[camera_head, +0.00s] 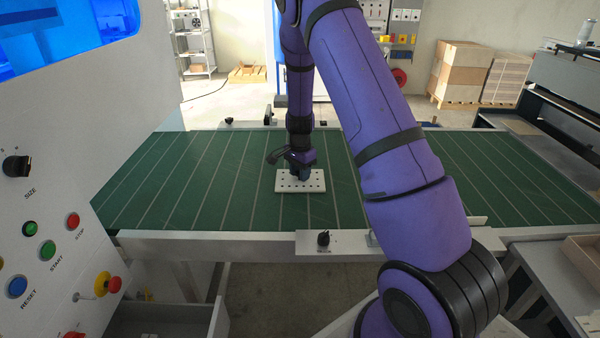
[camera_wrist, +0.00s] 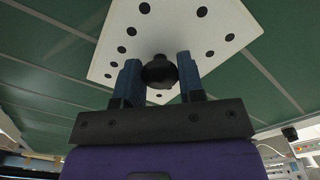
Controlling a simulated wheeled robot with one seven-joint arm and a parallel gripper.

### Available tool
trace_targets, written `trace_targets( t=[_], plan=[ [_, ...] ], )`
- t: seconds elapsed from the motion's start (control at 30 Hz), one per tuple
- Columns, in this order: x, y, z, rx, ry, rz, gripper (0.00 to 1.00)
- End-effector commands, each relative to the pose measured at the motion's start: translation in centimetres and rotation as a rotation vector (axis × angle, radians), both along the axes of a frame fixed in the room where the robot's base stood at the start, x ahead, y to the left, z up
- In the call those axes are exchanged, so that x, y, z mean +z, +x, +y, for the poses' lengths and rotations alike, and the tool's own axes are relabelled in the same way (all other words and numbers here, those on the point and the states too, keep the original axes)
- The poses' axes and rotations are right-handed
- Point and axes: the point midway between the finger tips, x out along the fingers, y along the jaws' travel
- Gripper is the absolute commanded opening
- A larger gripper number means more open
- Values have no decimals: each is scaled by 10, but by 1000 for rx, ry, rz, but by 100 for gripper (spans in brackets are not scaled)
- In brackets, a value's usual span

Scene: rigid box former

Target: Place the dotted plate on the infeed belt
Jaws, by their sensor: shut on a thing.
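The dotted plate (camera_head: 288,183) is white with black dots and is at the middle of the green infeed belt (camera_head: 225,190). In the wrist view the plate (camera_wrist: 215,45) fills the upper middle, with a dark round knob (camera_wrist: 159,72) on it. My gripper (camera_head: 301,172) is over the plate, and its two blue fingers (camera_wrist: 160,78) are closed around the knob. The plate looks flat and very near the belt surface; I cannot tell whether it touches. Part of the plate is hidden behind my gripper.
A control panel with buttons (camera_head: 46,250) stands at the left. A pale rail (camera_head: 200,244) with a black knob (camera_head: 323,238) runs along the belt's near edge. A grey bench with a shallow tray (camera_head: 585,255) is at the right. The belt around the plate is clear.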

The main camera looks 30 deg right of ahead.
Motion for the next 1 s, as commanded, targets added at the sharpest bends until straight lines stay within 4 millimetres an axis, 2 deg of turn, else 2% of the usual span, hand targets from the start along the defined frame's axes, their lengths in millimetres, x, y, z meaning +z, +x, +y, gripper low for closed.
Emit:
trace_targets(
  t=[0.2, 0.23, 0.3, 0.33, 0.67, 0.83, 1.0],
  plan=[
    [-3, 0, 0, 0, 0, 1, 6],
    [-3, 0, 0, 0, 0, 1, 43],
    [-3, 0, 0, 0, 0, 1, 59],
    [-3, 0, 0, 0, 0, 1, 61],
    [1, 0, 0, 1, 0, -1, 61],
    [22, 1, 0, 2, 0, -3, 61],
    [57, 1, 1, 2, 0, -3, 61]
  ],
)
